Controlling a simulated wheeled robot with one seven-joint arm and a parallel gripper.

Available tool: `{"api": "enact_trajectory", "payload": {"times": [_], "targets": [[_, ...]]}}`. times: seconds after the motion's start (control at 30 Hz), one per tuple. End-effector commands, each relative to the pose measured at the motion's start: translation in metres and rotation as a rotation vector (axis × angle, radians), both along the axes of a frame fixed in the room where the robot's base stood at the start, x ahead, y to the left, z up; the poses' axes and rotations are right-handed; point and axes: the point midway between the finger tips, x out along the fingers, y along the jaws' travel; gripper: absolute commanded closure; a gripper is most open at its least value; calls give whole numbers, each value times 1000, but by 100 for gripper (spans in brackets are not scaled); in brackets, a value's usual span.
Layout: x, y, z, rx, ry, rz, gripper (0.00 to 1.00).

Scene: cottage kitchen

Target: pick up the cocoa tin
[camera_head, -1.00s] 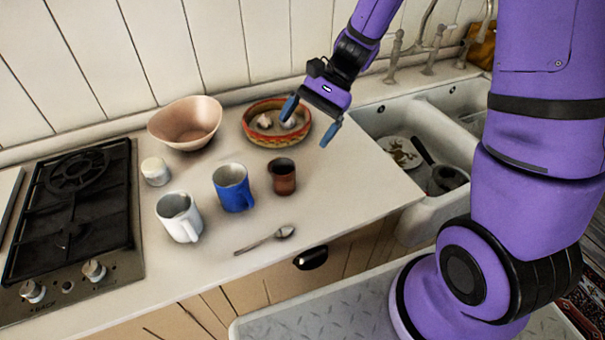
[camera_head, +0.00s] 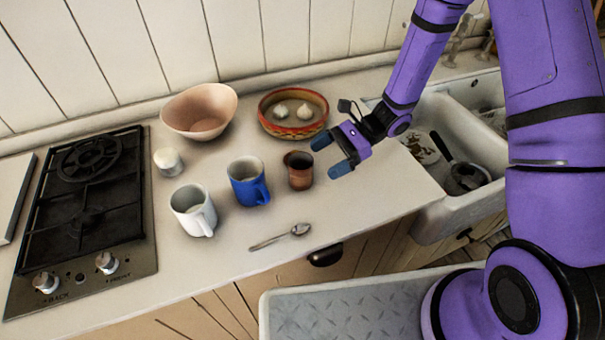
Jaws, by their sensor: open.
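A small brown, dark-topped container (camera_head: 300,173) stands upright on the counter, right of the blue mug. It is the best match for the cocoa tin, though I can read no label on it. My gripper (camera_head: 331,155) is open and empty, just right of this container. Its two blue fingertips point left toward it, one farther back and one nearer the front. I see no contact, and the exact gap and height are hard to tell.
A blue mug (camera_head: 247,184), white mug (camera_head: 191,212) and small white jar (camera_head: 168,162) stand left. Behind are a pink bowl (camera_head: 198,113) and a patterned bowl (camera_head: 291,130) holding garlic-like bulbs. A spoon (camera_head: 281,236) lies in front. The sink (camera_head: 448,213) is right, the hob (camera_head: 85,215) left.

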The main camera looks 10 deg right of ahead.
Motion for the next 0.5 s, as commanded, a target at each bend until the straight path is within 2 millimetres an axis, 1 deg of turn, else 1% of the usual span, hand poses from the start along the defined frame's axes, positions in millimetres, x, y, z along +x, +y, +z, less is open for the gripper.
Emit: {"api": "enact_trajectory", "payload": {"times": [0.1,0.27,0.5], "targets": [[-3,9,-4,-1,0,1,9],[-4,17,-9,-2,-1,2,9],[-8,45,-26,-1,-1,4,9]]}}
